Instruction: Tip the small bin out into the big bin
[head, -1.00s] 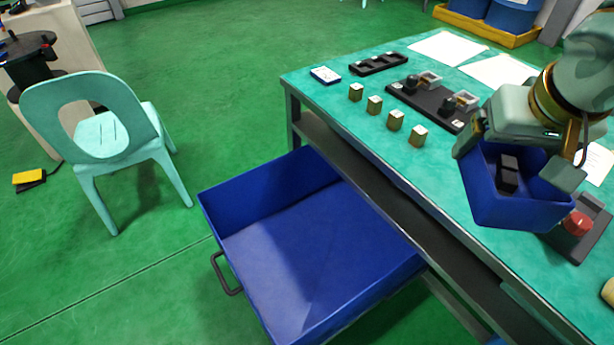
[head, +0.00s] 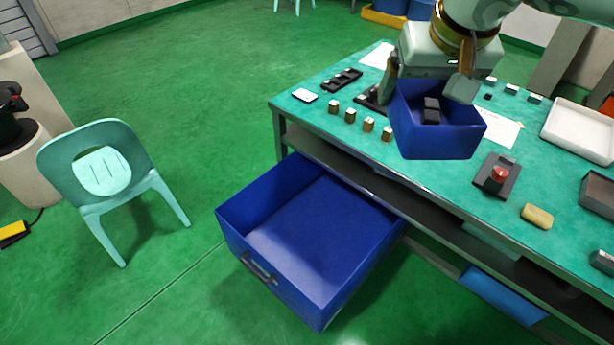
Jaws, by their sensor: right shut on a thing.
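The small blue bin (head: 437,142) hangs upright in my right gripper (head: 432,88), above the front edge of the turquoise table. A dark block (head: 431,110) shows inside it; the rest of its floor is partly hidden. My right gripper is shut on the small bin, with a finger at either side. The big blue bin (head: 318,225) sits below and to the left of the small bin, in front of the table. It is open at the top, has a dark handle on its front, and its visible floor is empty. My left gripper is not in view.
The table (head: 455,180) holds several small brass-coloured blocks (head: 368,124), a red-button box (head: 497,175), a yellow sponge-like block (head: 537,215) and a white tray (head: 582,130). A pale green chair (head: 105,185) stands on the left. Green floor lies clear between chair and big bin.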

